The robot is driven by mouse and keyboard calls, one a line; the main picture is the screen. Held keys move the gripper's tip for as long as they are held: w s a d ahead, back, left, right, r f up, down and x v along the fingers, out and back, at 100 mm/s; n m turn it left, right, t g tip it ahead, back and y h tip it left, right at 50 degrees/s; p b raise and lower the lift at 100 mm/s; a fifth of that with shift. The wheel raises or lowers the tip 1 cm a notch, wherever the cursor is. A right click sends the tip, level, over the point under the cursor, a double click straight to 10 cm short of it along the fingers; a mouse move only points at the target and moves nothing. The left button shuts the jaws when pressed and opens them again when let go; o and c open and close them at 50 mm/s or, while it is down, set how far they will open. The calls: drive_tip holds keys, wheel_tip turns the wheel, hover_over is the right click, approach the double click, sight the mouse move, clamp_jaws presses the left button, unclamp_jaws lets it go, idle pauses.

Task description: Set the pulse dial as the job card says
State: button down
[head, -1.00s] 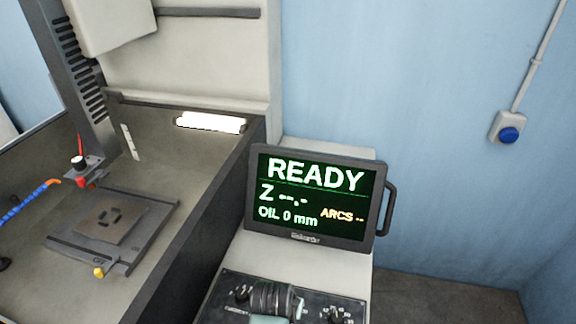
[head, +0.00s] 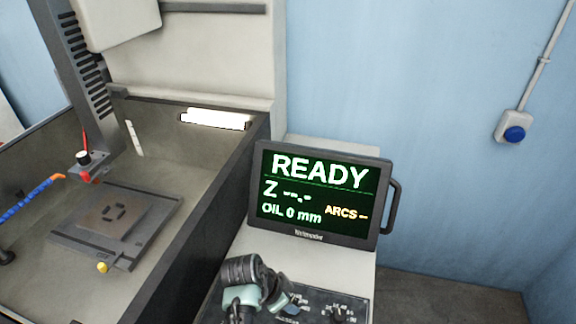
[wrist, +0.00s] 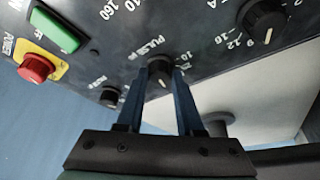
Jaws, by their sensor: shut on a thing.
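The pulse dial (wrist: 159,72) is a small black knob with a pale pointer mark, under printed lettering that reads "PULSE", in the wrist view. My gripper (wrist: 160,78) is shut on this knob, with one dark finger on each side of it. The mark points down the picture, towards my gripper's body. Scale numbers beside the dial are partly hidden or too small to read surely. In the head view my wrist hides part of the control panel (head: 325,296), and the grip itself is not clear there. I see no job card in either view.
A screen (head: 318,190) above the panel reads READY, Z --.-, OIL 0 mm, ARCS --. Other black knobs (wrist: 265,20), a green switch (wrist: 54,29) and a red power button (wrist: 36,67) surround the dial. A tank (head: 190,235) with a plate stands left.

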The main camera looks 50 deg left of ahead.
drive_tip(key=shift+m, duration=0.3)
drive_tip(key=c, duration=0.5)
unclamp_jaws()
drive_tip(key=shift+c, duration=0.2)
drive_tip(key=b+v, duration=0.1)
drive_tip(key=v, duration=1.2)
drive_tip(key=shift+b, duration=0.35)
